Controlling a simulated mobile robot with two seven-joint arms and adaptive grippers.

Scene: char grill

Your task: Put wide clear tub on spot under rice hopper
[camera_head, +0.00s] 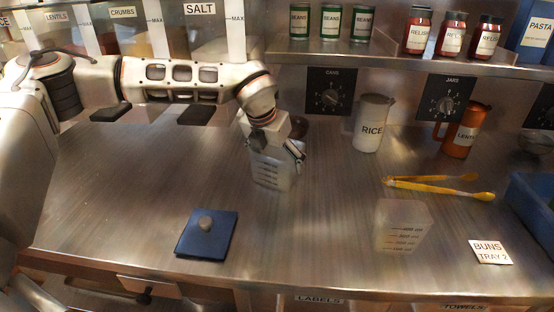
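A wide clear tub (273,174) with dark measure marks stands near the middle of the steel counter. My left gripper (290,148) is at its top right rim, pointing down. One finger shows by the tub's right side; the other is hidden, so I cannot tell if it grips the tub. A second clear tub (402,228), with measure marks, stands farther right and nearer the front. At the far upper left edge, a cut-off label ending in "CE" (4,22) probably marks the rice hopper. The spot under it is hidden by my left arm. My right gripper is not in view.
Hoppers for lentils (57,17), crumbs (122,12) and salt (200,9) line the back left. The left counter is clear.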

